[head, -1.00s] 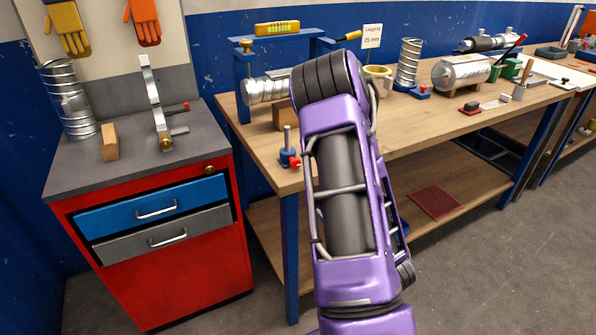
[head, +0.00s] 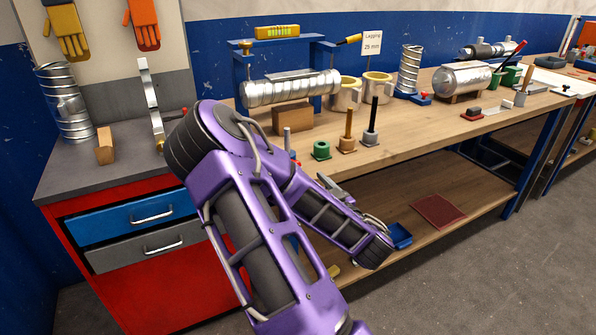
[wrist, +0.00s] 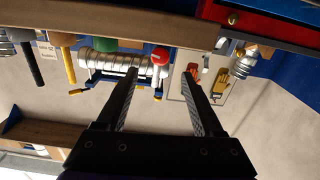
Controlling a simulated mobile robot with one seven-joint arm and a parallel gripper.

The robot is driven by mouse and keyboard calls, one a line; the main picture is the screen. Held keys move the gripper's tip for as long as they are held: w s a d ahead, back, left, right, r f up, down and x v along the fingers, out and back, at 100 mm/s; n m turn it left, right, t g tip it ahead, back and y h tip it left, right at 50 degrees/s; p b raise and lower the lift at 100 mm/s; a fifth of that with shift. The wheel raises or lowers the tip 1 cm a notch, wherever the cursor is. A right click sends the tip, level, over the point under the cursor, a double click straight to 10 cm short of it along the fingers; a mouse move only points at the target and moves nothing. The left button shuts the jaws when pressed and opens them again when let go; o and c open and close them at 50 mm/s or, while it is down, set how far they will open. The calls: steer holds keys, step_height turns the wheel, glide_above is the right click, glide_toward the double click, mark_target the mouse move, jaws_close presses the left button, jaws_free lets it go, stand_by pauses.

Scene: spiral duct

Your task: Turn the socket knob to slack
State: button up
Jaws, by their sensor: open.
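The red socket knob (wrist: 160,58) shows in the wrist view, in line with the gap between my fingers. It belongs to a small blue socket with an upright grey post at the bench's front edge. In the head view only the grey post (head: 287,138) and a sliver of red knob (head: 297,162) show past my arm. My gripper (wrist: 162,73) is open, with one finger on each side of the knob in the picture. The fingers hold nothing, and contact with the knob cannot be told. The knob's setting is too small to read.
The spiral duct (head: 290,90) lies behind, under a blue frame. A wooden block (head: 292,117) sits below the duct. The red drawer cabinet (head: 135,290) is left.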

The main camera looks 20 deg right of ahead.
steer(key=w, duration=0.7)
steer(key=shift+w+a, duration=0.15)
steer(key=shift+w, duration=0.15)
jaws_close()
